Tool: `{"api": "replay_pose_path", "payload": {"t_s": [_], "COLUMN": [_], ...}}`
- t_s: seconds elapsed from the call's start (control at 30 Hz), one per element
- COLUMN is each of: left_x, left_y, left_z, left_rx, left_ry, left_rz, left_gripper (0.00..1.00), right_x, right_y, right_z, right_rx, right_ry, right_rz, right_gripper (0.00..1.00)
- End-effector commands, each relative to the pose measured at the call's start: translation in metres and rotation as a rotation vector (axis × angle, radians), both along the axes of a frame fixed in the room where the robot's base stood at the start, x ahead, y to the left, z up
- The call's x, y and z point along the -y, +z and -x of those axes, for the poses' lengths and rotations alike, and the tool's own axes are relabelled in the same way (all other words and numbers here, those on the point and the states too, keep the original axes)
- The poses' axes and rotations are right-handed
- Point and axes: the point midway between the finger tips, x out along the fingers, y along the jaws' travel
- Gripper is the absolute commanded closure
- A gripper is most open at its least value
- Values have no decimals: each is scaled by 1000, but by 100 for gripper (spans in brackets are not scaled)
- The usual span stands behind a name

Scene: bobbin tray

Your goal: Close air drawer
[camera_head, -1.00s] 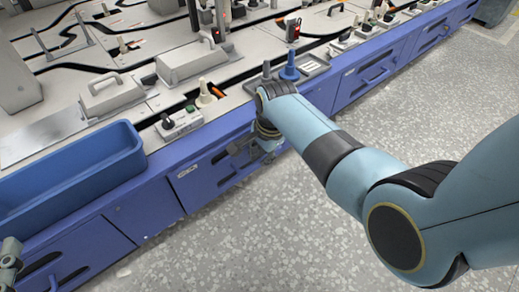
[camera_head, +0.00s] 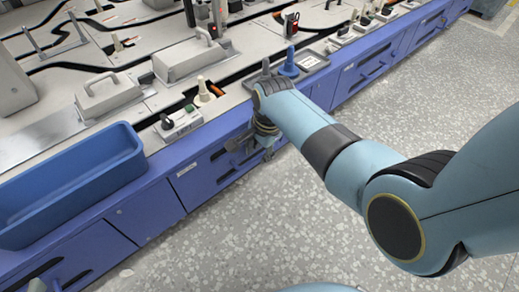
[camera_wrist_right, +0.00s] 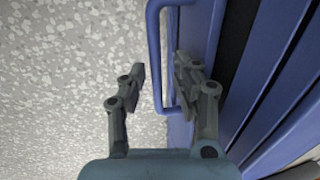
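The air drawer is in the blue front of the bench in the head view; its front (camera_head: 215,168) is partly covered by my right arm. My right gripper (camera_head: 258,150) is at the drawer's handle. In the right wrist view the blue handle (camera_wrist_right: 154,60) stands between the two parted fingers of the right gripper (camera_wrist_right: 158,75); I see no clear contact. A dark gap shows beside the blue front panel (camera_wrist_right: 205,30); how far the drawer is out is hard to tell.
A blue bin (camera_head: 75,185) hangs at the bench's left front. A control box (camera_head: 180,124), pale spools and a blue bobbin (camera_head: 289,62) stand along the bench edge. Other drawers (camera_head: 370,70) lie to the right. The speckled floor (camera_head: 250,230) in front is clear.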

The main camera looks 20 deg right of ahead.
Motion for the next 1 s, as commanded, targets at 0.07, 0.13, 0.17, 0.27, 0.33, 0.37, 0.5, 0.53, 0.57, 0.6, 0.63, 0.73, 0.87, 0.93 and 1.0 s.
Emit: {"api": "replay_pose_path", "payload": {"t_s": [0.07, 0.13, 0.17, 0.27, 0.33, 0.37, 0.5, 0.53, 0.57, 0.6, 0.63, 0.73, 0.87, 0.93, 1.0], "left_x": [0, 0, 0, 0, 0, 0, 0, 0, 0, 0, 0, 0, 0, 0, 0], "left_y": [0, 0, 0, 1, 1, 1, 0, 0, 0, 0, 0, 0, 0, 0, 0], "left_z": [0, 0, 0, 0, 0, 0, 0, 0, 0, 0, 0, 0, 0, 0, 0], "left_rx": [0, 1, 1, 1, 1, 1, 1, 1, 1, 1, 1, 1, 1, 1, 1], "left_ry": [0, 1, 1, 1, 1, 1, 0, 0, 0, 0, 0, 0, 0, 0, 0], "left_rz": [1, 1, 1, 1, 1, 1, 1, 1, 0, 0, 0, 0, 0, 0, 0], "left_gripper": [60, 60, 60, 60, 60, 60, 60, 60, 60, 60, 60, 60, 60, 60, 60], "right_x": [-1, -1, -1, 0, 1, 2, 4, 4, 4, 5, 5, 7, 7, 8, 8], "right_y": [2, 4, 6, 19, 31, 38, 70, 76, 82, 89, 94, 108, 116, 118, 118], "right_z": [-1, -1, 0, 1, 4, 5, 11, 12, 14, 16, 17, 19, 21, 22, 22], "right_rx": [4, 3, 3, 6, 7, 7, 6, 6, 5, 5, 4, 3, 1, 0, 0], "right_ry": [0, 0, 0, 0, -1, -1, -1, 0, 0, 0, 0, 0, 0, 0, 0], "right_rz": [-3, -2, -2, -2, -2, -2, -2, -2, -2, -2, -1, -1, 0, 0, 0], "right_gripper": [65, 65, 65, 65, 65, 65, 65, 65, 65, 65, 65, 65, 65, 65, 65]}}
